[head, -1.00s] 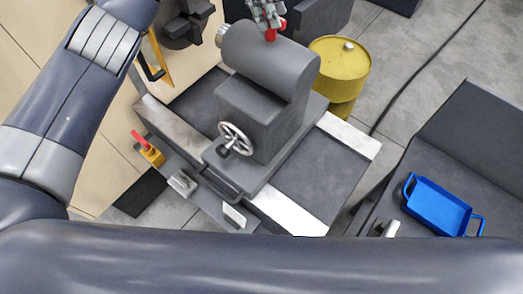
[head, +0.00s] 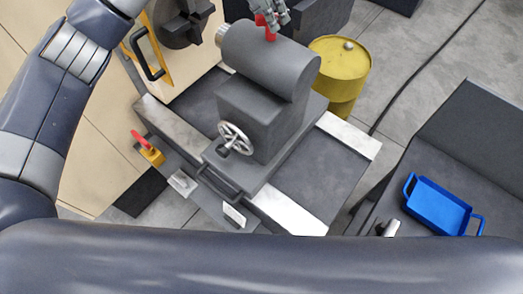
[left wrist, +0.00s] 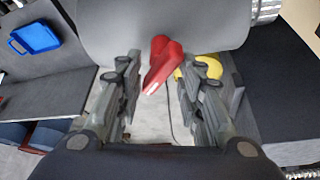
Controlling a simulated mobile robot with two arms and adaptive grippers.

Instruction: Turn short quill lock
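The short quill lock is a red lever on top of the grey tailstock barrel; it shows at the top of the head view (head: 263,24) and in the left wrist view (left wrist: 160,62). The tailstock (head: 262,100) stands upright on its bed. My left gripper (head: 270,10) is at the lever, partly cut off by the head view's top edge. In the left wrist view, its two fingers (left wrist: 161,70) are apart, with the red lever showing between their tips. I see a gap on both sides of the lever. My right gripper is not in view.
A handwheel (head: 235,138) is on the tailstock's front. A red-handled lever on a yellow block (head: 150,150) sits at the bed's left. A chuck (head: 185,20) is at upper left. A yellow drum (head: 340,68) and blue tray (head: 437,208) stand to the right.

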